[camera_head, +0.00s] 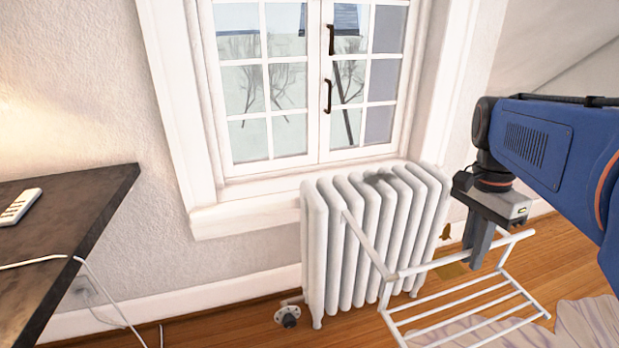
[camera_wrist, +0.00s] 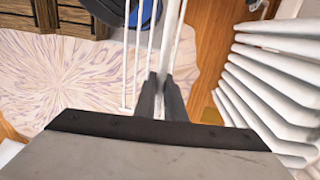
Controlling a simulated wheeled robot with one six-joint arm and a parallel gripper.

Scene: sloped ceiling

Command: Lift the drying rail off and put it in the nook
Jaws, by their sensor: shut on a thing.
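The radiator (camera_wrist: 262,85) stands to the right there. I cannot make out the nook.
A dark table (camera_head: 85,215) with a white remote (camera_head: 19,206) and a cable is at the left. The window (camera_head: 300,85) is behind the radiator. A pale patterned rug (camera_head: 590,325) lies on the wood floor at lower right. Wooden crates (camera_wrist: 50,60) show in the wrist view.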

